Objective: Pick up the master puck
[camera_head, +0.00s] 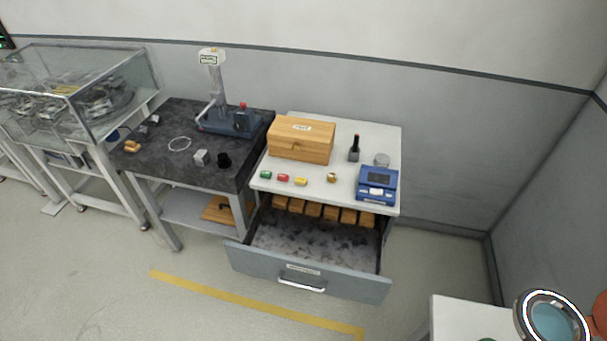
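No label marks the master puck, and I cannot tell which thing it is. A small brass-coloured round piece (332,177) sits near the middle of the white cabinet top (345,198). A grey disc-shaped piece (381,159) lies behind the blue device. A black short cylinder (224,161) and a grey block (201,158) stand on the dark stone table (170,175), in front of the gauge stand (222,100). Neither of my grippers is in view.
A wooden box (302,140), blue device (377,184), black upright tool (354,149) and small coloured pieces crowd the cabinet top. Its drawer (300,276) is pulled out, with wooden blocks inside. A white table (460,318) with a round lens (555,321) stands front right. Floor ahead is clear.

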